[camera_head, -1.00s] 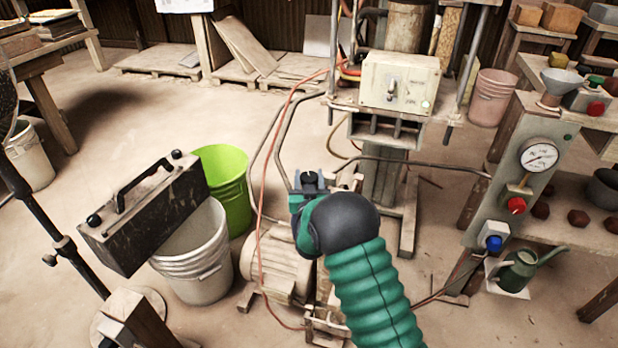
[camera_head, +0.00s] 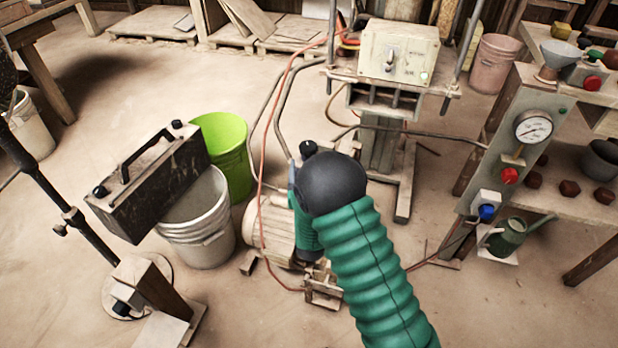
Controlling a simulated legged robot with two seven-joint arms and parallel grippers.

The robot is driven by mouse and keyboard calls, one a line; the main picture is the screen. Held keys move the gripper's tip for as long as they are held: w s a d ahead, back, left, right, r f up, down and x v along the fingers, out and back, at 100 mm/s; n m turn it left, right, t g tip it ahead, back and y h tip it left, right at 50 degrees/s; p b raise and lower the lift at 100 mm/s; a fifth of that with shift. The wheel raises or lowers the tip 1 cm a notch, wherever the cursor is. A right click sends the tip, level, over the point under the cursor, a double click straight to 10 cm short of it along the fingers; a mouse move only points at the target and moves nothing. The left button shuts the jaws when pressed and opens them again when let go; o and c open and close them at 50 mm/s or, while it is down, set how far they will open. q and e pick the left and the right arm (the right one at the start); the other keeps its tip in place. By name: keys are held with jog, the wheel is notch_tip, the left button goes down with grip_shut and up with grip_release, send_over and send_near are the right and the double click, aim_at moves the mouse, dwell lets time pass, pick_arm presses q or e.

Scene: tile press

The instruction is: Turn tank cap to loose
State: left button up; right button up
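A small black knob (camera_head: 309,148), which looks like the tank cap, shows just above the dark round joint of my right arm. The body under it is almost wholly covered by that arm, so I cannot tell which way the cap is turned. My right arm comes up from the bottom with a green ribbed sleeve, and a green link hangs down behind the joint. My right gripper is hidden behind my own arm. My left gripper is not in view.
A beige motor (camera_head: 268,232) lies left of my arm. An orange cable (camera_head: 261,180) runs past it. A white bucket (camera_head: 200,222), a green bucket (camera_head: 224,150) and a black toolbox (camera_head: 150,183) stand left. A gauge panel (camera_head: 512,150) and green watering can (camera_head: 508,237) stand right.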

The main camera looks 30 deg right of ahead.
jog(key=p+v, duration=0.1)
jog(key=v, duration=0.6)
jog(key=shift+s+a, duration=0.2)
jog(key=shift+s, duration=0.1)
jog(key=m+g+h+p, duration=0.4)
jog(key=m+g+h, duration=0.45)
jog(key=g, duration=0.25)
send_near(314, 142)
jog(key=shift+m, duration=0.25)
jog(key=b+x, duration=0.3)
jog(key=x, duration=0.2)
jog(key=b+x, duration=0.3)
jog(key=x, duration=0.3)
jog(key=shift+w+a+f, duration=0.1)
jog(key=shift+w+f, duration=0.1)
jog(key=shift+c, duration=0.3)
